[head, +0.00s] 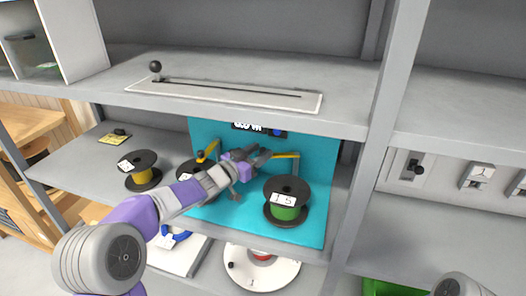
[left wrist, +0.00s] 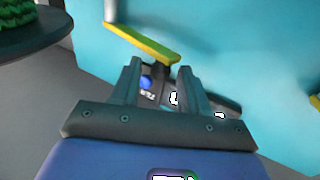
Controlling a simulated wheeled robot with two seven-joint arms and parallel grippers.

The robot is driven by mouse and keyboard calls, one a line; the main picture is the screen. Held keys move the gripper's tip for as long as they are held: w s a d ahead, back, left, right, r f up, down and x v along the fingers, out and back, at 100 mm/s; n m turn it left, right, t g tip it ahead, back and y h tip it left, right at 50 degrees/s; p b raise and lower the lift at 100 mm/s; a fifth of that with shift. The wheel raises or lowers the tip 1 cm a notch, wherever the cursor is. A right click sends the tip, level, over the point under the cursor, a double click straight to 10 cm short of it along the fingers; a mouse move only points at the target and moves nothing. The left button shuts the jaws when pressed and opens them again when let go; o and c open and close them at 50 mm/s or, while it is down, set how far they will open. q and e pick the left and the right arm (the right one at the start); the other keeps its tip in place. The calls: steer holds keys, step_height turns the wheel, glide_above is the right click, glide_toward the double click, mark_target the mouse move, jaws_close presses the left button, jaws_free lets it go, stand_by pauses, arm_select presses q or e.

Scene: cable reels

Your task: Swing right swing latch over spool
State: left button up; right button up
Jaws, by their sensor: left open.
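The right swing latch (head: 285,156) is a yellow bar on the teal panel, pointing to the side above the right spool (head: 287,190). This spool has black flanges, green cable and a white label. In the left wrist view, the latch (left wrist: 145,44) crosses just beyond my fingertips, and the spool's green cable (left wrist: 20,14) shows in the top left corner. My left gripper (head: 264,157) is open beside the latch's free end; I cannot tell whether they touch. Its fingers (left wrist: 160,75) have no object visibly held between them. My right gripper is out of view.
My left arm partly hides another spool (head: 185,167) and its yellow latch (head: 208,150). A yellow-cable spool (head: 141,170) stands left on the shelf. The upper shelf (head: 225,65) overhangs the panel (head: 313,225), and a grey post (head: 385,120) stands to the right.

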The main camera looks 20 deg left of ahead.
arm_select(q)
steer(key=shift+x, duration=1)
steer(key=shift+c, duration=0.3)
jaws_close()
